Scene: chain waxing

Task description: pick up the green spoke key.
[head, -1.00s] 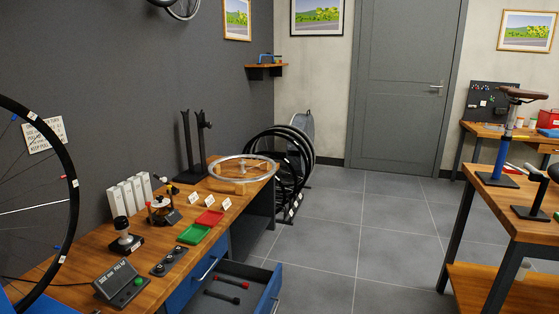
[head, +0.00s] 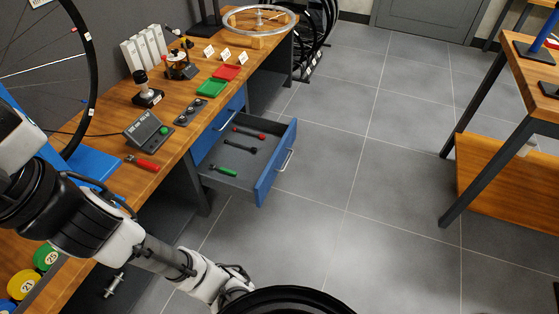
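The green spoke key (head: 223,169) lies in the open blue drawer (head: 262,186) under the bench, near the drawer's front left corner. It is small, with a green part and a darker end toward the left. A black key (head: 240,147) and a red key (head: 249,134) lie behind it in the same drawer, apart from it. My arm (head: 160,257) reaches across the lower left of the head view, in front of and below the drawer. My gripper is not visible; the arm runs out at the bottom edge.
Another table (head: 533,87) stands right. Grey floor (head: 335,165) between is clear.

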